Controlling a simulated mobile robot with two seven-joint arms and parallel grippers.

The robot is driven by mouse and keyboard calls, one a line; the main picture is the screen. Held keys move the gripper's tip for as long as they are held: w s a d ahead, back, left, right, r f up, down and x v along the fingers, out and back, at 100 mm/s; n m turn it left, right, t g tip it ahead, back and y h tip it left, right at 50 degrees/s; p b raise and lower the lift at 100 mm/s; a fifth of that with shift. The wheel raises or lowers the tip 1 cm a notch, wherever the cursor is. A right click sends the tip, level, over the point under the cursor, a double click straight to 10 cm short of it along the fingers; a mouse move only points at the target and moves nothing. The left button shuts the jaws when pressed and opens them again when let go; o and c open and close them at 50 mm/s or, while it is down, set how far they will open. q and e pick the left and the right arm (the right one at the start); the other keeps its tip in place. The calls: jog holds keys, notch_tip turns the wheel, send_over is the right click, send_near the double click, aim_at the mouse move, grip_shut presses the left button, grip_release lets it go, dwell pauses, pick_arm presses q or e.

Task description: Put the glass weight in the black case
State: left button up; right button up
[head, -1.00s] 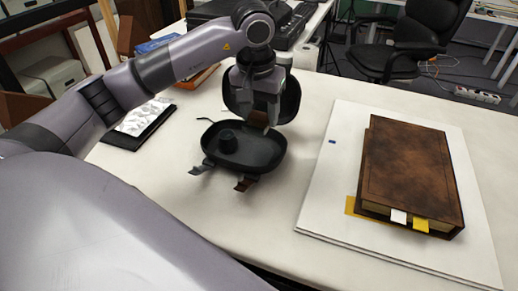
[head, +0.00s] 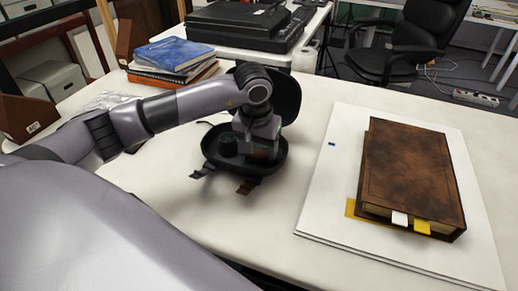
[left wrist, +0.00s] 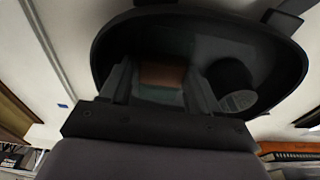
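The open black case (head: 245,168) stands on the white table with its lid (head: 285,92) raised at the back. My left gripper (head: 262,146) reaches down into its base, on the right side. It is shut on the glass weight (head: 262,156), a small block that looks brown and greenish. In the left wrist view the weight (left wrist: 162,76) sits between the two fingers, over the inside of the case (left wrist: 270,60). Whether it touches the case floor is unclear. A dark round cylinder (head: 227,146) stands in the case, left of the gripper. My right gripper is out of view.
A large brown book (head: 412,175) with white and yellow tabs lies on a white board (head: 318,200) at right. Blue and orange books (head: 172,58) are stacked at the back left. Straps (head: 245,187) stick out in front of the case. The front table is clear.

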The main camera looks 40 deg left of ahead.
aim_at(257, 159)
pick_arm(q)
jog(key=shift+r, duration=0.1)
notch_tip(257, 159, up, 12)
jog(key=s, duration=0.1)
jog(key=shift+s+d+p, duration=0.2)
jog(key=shift+s+p, duration=0.15)
jog(key=shift+p, duration=0.1)
dwell(0.5)
